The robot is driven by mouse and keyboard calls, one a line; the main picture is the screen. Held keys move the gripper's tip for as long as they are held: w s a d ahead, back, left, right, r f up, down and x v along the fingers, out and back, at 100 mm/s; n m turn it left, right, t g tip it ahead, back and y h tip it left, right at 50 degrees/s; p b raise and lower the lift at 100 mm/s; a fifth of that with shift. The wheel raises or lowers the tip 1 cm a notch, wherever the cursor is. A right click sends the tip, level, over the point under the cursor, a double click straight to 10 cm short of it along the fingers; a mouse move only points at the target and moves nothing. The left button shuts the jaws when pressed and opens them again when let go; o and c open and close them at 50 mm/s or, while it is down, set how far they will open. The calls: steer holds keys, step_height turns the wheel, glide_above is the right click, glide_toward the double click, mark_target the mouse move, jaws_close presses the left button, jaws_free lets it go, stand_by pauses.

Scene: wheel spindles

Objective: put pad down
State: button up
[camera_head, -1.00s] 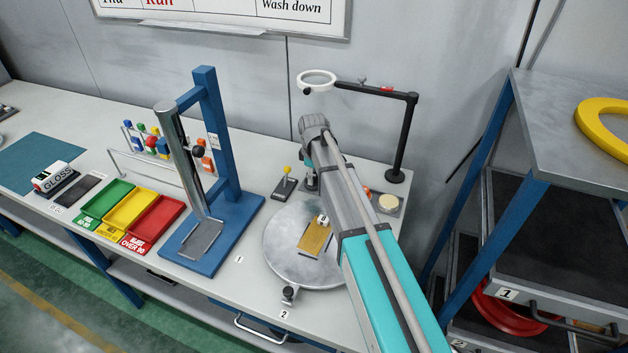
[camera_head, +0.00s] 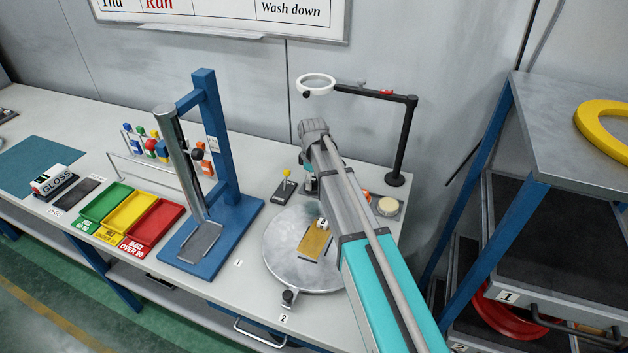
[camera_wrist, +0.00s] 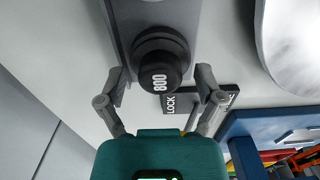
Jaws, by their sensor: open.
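The pad (camera_wrist: 160,75), a black round knob marked 800, stands on a grey strip (camera_wrist: 120,22) in the wrist view. My gripper (camera_wrist: 161,88) is open, with one finger on each side of the pad. Gaps show between the fingers and the knob, and I see no grip on it. In the head view my arm covers most of this spot. Only a small dark and grey part (camera_head: 311,184) shows below my wrist there, and I cannot tell pad from gripper in it.
A round grey turntable (camera_head: 285,262) carries a brass-coloured plate (camera_head: 314,242). A yellow-knobbed lever (camera_head: 286,188) stands left of my gripper. A black-armed ring lamp (camera_head: 404,140) rises behind. A blue stand (camera_head: 221,140) and coloured trays (camera_head: 153,222) are left.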

mark_target(313, 179)
steer(key=shift+r, duration=0.15)
step_height(313, 179, up, 12)
steer(key=p, duration=1.2)
stand_by(0.8)
steer(key=s+d+m, duration=0.6)
steer(key=s+d, duration=0.2)
steer(key=s, duration=0.3)
steer(key=s+d+m, duration=0.7)
steer(key=s+d, duration=0.1)
steer(key=s, duration=0.4)
steer(key=shift+s+m, duration=0.25)
steer(key=shift+m, duration=0.05)
